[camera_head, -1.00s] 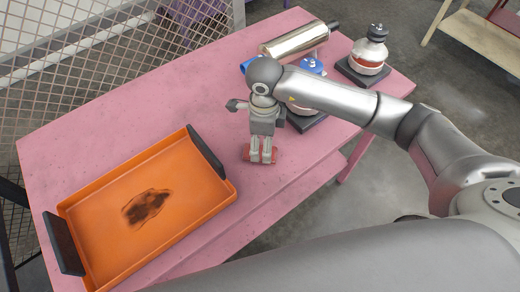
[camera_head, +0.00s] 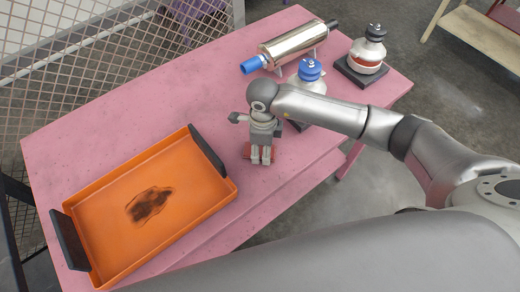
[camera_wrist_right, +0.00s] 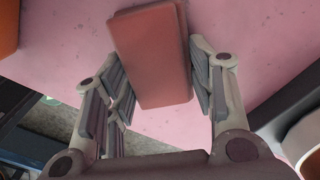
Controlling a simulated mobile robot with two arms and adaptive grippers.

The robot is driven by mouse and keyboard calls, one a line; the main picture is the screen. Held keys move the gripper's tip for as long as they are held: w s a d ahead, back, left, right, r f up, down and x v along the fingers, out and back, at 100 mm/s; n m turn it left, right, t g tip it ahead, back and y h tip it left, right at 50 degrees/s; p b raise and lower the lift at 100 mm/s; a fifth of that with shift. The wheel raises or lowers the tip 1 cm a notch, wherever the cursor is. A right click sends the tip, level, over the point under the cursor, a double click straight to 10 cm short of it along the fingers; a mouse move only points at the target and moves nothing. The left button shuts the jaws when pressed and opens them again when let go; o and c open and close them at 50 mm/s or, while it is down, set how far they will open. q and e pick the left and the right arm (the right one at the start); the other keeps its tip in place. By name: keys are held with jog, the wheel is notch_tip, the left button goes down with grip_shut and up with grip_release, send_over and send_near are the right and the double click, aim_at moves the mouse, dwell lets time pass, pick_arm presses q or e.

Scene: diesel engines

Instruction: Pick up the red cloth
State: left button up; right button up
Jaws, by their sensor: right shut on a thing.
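The red cloth (camera_head: 247,153) is a small folded, block-like piece near the front edge of the pink table. It shows larger in the right wrist view (camera_wrist_right: 151,50), between the two fingers. My right gripper (camera_head: 261,157) comes down over the cloth and is shut on it; the fingers hide its middle in the head view. In the wrist view the right gripper (camera_wrist_right: 162,78) has a finger at each side of the cloth. I cannot tell whether the cloth is clear of the tabletop. My left gripper is not in view.
An orange tray (camera_head: 100,200) with black handles and a dark stain stands on the pink table (camera_head: 110,125) at left. A metal cylinder with a blue end (camera_head: 293,45) and two capped engine parts (camera_head: 309,75) (camera_head: 368,52) stand at the back right. Mesh fencing is behind.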

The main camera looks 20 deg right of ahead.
jog(key=shift+r, duration=0.5)
jog(key=shift+s+a+r+b, duration=0.5)
jog(key=shift+s+r+b, duration=0.25)
jog(key=shift+s+r, duration=1.4)
jog(key=shift+s+a+r+b, duration=0.55)
jog(key=shift+s+r+b, duration=0.2)
jog(key=shift+s+r, duration=1.4)
jog(key=shift+s+a+r+b, duration=0.5)
jog(key=shift+s+r+b, duration=0.25)
jog(key=shift+s+r, duration=1.4)
jog(key=shift+s+f, duration=0.4)
jog(key=shift+f, duration=0.05)
jog(key=o, duration=0.5)
jog(key=c, duration=0.3)
